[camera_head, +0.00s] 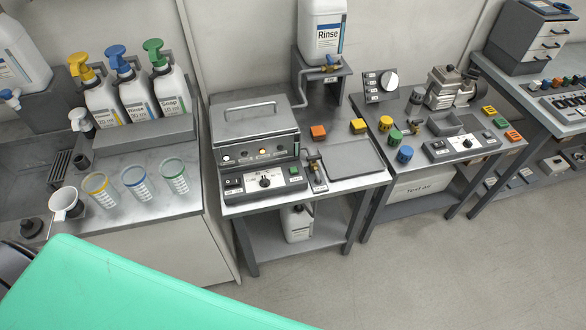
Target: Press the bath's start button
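The bath (254,124) is a grey metal box with a closed lid and a bar handle, on the middle table. A row of small round lamps (262,151) runs along its front, and one glows yellowish. Its control panel (265,186) sits low in front, with a black rocker switch (233,182) at the left, a round dial (265,182) in the middle and a small green button (293,171) at the right. The labels are too small to read, so I cannot confirm which control is the start button. Neither of my grippers is in view.
A large green surface (120,290) fills the lower left foreground. Graduated cups (134,182) and pump bottles (135,95) stand on the left counter. A small tap-like part (315,165) and a grey tray (348,158) lie right of the bath. The floor at lower right is clear.

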